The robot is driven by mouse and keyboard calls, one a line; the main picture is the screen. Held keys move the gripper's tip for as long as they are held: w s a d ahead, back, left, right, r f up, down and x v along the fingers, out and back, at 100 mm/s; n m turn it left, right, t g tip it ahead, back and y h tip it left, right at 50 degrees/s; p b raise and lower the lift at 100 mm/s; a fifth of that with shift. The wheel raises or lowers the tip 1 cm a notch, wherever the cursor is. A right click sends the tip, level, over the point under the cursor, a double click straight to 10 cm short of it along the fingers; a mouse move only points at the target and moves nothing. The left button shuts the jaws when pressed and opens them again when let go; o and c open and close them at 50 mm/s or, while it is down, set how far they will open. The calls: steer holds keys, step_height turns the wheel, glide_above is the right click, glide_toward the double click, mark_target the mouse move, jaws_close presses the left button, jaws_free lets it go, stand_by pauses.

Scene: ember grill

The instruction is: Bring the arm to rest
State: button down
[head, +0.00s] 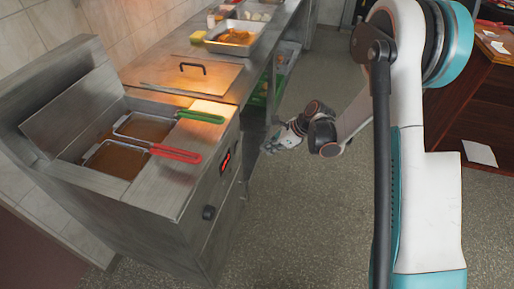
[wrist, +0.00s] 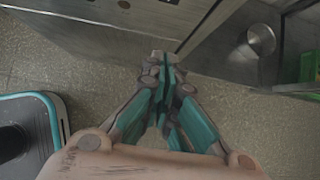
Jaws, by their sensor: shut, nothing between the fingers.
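My arm (head: 352,118) reaches out over the floor in the head view, in the aisle to the right of the fryer. My gripper (head: 268,149) is at its end, small and low beside the steel counter front. In the wrist view my gripper (wrist: 163,60) is shut, with the fingertips together and nothing between them. The tips point toward the base of the steel units; I cannot tell whether they touch.
A fryer (head: 190,190) with a green-handled basket (head: 200,116) and a red-handled basket (head: 176,153) stands left. A steel counter (head: 262,50) with a food tray (head: 236,38) runs behind it. A wooden desk (head: 480,110) stands right. The floor (head: 300,220) between is clear.

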steer(key=s+d+r+n+t+h, duration=0.1)
steer(key=s+d+r+n, duration=0.2)
steer(key=r, duration=0.4)
steer(key=s+d+r+n+h, duration=0.1)
steer(key=s+r+n+h, duration=0.1)
steer(key=s+r+n, duration=0.45)
steer(key=s+d+r+n+t+h, duration=0.1)
steer(key=s+d+r, duration=0.2)
steer(key=r, duration=0.6)
steer(key=s+d+r+n+t+h, duration=0.1)
steer(key=s+d+r+n, duration=0.1)
steer(key=s+n, duration=0.3)
steer(key=s+d+r+n+t+h, duration=0.1)
steer(key=s+n, duration=0.5)
steer(key=s, duration=0.6)
step_height(320, 180, up, 2)
steer(key=shift+d+t+h+p, duration=0.35)
steer(key=shift+d+h, duration=0.25)
steer(key=shift+d, duration=0.35)
steer(key=c, duration=2.3)
jaws_free()
steer(key=shift+n, duration=0.25)
